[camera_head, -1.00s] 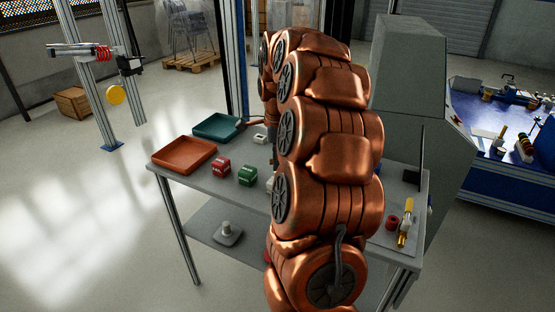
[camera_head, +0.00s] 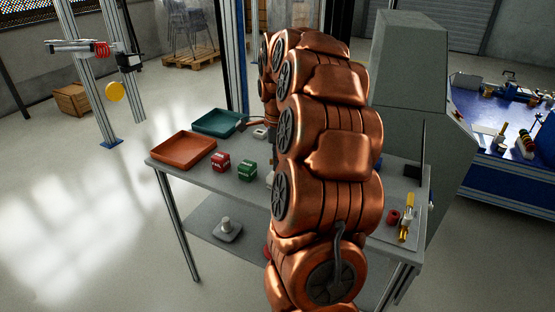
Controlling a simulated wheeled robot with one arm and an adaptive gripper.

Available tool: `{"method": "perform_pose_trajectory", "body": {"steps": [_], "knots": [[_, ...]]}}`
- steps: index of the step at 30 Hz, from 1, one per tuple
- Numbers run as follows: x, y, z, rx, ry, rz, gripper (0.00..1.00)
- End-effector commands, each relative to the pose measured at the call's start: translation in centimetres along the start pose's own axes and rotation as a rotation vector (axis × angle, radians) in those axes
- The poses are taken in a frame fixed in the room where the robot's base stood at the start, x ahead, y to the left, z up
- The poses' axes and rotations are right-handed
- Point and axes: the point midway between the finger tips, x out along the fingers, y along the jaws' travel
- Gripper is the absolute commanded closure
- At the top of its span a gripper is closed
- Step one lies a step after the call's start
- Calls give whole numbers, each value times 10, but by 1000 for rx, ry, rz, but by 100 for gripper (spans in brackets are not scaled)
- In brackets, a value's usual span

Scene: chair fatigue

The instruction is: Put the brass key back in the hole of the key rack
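I cannot make out the brass key or the key rack for certain. My copper-coloured arm stands in front of the grey table (camera_head: 196,177) and covers its middle. A small white block with a dark top (camera_head: 260,133) sits just left of the arm's far end. A yellow and white upright item (camera_head: 407,217) stands at the table's right, with a small red ring-like piece (camera_head: 393,216) beside it; whether either belongs to the key is too small to tell.
An orange tray (camera_head: 183,151) and a teal tray (camera_head: 218,122) lie at the table's left. A red block (camera_head: 220,161) and a green block (camera_head: 247,170) stand near the front edge. A grey cabinet (camera_head: 408,75) rises behind, and a blue bench (camera_head: 500,175) stands at right.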

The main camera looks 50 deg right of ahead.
Motion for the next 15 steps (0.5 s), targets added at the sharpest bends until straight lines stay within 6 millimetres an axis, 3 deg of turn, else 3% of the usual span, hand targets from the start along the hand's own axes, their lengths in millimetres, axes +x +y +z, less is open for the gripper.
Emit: {"method": "perform_pose_trajectory", "body": {"steps": [15], "knots": [[11,0,0,0,0,0,100]]}}
